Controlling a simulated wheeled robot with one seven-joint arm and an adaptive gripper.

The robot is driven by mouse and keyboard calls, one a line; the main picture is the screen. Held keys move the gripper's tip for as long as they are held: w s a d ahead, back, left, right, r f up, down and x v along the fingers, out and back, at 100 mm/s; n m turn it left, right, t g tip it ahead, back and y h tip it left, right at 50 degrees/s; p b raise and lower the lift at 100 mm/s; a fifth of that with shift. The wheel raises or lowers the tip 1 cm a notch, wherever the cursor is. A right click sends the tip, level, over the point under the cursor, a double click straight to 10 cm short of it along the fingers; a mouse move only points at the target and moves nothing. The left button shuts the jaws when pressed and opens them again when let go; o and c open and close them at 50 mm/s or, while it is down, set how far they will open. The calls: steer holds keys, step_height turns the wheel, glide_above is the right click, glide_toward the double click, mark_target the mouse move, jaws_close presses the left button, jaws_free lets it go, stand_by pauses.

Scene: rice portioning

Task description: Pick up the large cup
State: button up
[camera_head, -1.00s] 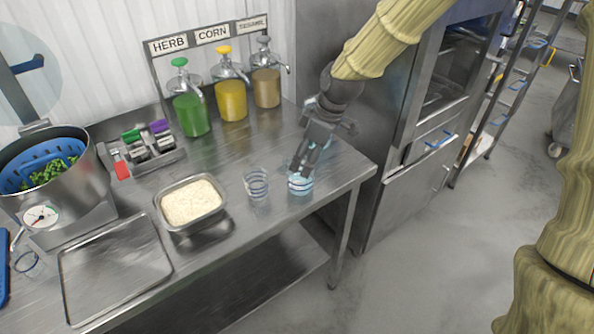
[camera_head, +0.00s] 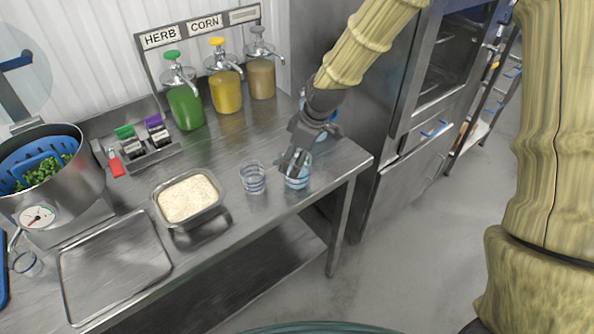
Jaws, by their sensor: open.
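Two clear cups stand side by side near the front right of the steel table. The right cup (camera_head: 297,183) looks bluish with a banded side, and the left cup (camera_head: 253,180) is clear with similar bands. I cannot tell for sure from their size which is the large one. My gripper (camera_head: 294,163) points down at the right cup, with its open fingers at the cup's rim. The fingers hide part of the rim, and I cannot tell whether they touch it. The left cup stands apart from my gripper.
A steel pan of rice (camera_head: 188,199) sits left of the cups, and an empty tray (camera_head: 118,310) lies farther left. Green (camera_head: 185,108), yellow (camera_head: 227,95) and brown (camera_head: 262,83) pump dispensers line the back. The table's right edge is close to the right cup.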

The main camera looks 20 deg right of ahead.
steer(key=shift+d+p+x, duration=0.25)
steer(key=shift+p+x, duration=0.35)
steer(key=shift+x, duration=0.5)
steer(key=shift+p+x, duration=0.35)
steer(key=shift+x, duration=1.05)
steer(key=shift+d, duration=0.1)
steer(key=shift+c, duration=0.4)
steer(key=c, duration=1)
